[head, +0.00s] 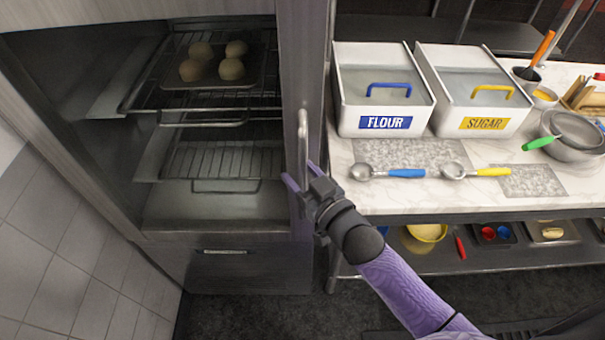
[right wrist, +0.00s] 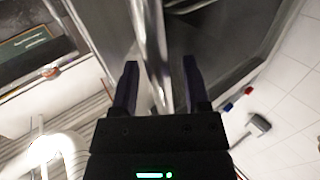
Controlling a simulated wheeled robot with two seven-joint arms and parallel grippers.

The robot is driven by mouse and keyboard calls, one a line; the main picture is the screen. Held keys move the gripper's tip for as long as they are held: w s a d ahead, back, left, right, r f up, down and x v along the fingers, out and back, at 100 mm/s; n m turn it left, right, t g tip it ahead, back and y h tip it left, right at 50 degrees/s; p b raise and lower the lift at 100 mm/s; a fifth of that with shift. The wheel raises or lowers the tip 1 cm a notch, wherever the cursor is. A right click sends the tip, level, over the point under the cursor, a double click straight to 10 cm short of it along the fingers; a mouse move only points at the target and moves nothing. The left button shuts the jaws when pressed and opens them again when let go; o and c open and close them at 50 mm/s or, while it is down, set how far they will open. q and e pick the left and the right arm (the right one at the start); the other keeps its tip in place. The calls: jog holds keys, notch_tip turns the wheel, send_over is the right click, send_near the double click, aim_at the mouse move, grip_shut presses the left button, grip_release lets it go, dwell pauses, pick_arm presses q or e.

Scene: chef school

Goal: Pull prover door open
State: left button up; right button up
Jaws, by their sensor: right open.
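The prover (head: 225,270) is a tall metal cabinet at the left of the head view. Its wire racks and a tray of dough balls show inside; I cannot tell if this is through glass or an opening. The prover door's upright metal handle (head: 303,140) is on the right-hand stile (head: 303,50). My right gripper (head: 304,180) is at the lower part of this handle, with its purple fingers apart. In the right wrist view, the handle bar (right wrist: 153,45) passes between the open fingers of the gripper (right wrist: 160,80). Contact is unclear. My left gripper is out of view.
A marble-topped counter (head: 355,195) stands close to the right of the prover, with a flour bin (head: 350,100), a sugar bin (head: 430,100) and scoops. A lower shelf (head: 400,262) holds a bowl and trays. Dark floor lies in front; a tiled surface (head: 60,250) is at left.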

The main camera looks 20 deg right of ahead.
grip_shut()
dwell(0.8)
dwell(0.5)
